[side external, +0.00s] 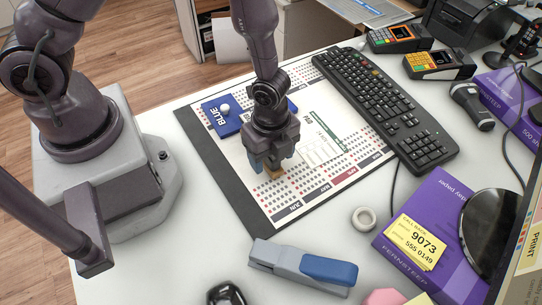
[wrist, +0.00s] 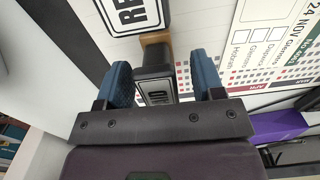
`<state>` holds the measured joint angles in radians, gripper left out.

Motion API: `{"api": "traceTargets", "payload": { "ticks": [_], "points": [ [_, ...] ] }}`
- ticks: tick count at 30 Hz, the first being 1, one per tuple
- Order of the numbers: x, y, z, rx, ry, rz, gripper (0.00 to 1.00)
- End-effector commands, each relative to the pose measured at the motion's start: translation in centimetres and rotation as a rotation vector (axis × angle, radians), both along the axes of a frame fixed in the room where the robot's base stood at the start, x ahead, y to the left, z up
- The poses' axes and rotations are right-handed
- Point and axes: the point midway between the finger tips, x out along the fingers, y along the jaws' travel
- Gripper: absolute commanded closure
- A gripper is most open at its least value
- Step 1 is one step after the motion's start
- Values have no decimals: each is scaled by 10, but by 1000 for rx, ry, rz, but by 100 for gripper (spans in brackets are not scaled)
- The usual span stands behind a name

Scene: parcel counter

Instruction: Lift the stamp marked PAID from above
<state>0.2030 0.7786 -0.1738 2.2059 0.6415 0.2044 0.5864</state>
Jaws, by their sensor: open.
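My gripper (side external: 271,163) points down over the desk calendar mat in the side view. In the wrist view its two blue fingers (wrist: 164,84) stand apart on either side of a dark stamp. The stamp (wrist: 158,93) has a small dark top label, of which what looks like "ID" can be read; the rest is hidden. In the side view only a tan wooden bit (side external: 275,174) shows below the fingers. I see a gap beside the stamp on the right; contact on the left cannot be told.
A white label reading "RE" (wrist: 130,14) lies close beyond the stamp. A blue pad marked BLUE (side external: 219,117) lies behind my gripper. A keyboard (side external: 385,108) is to the right. A stapler (side external: 302,267) and a tape roll (side external: 364,219) lie in front.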

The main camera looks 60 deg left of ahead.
Motion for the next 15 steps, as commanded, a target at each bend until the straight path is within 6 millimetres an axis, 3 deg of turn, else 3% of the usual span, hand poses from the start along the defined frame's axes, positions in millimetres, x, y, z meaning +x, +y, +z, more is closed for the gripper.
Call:
{"api": "traceTargets", "payload": {
  "ticks": [5,12,15],
  "points": [
    [0,0,0,0,0,0,38],
    [0,0,0,0,0,0,92],
    [0,0,0,0,0,0,92]
  ]
}}
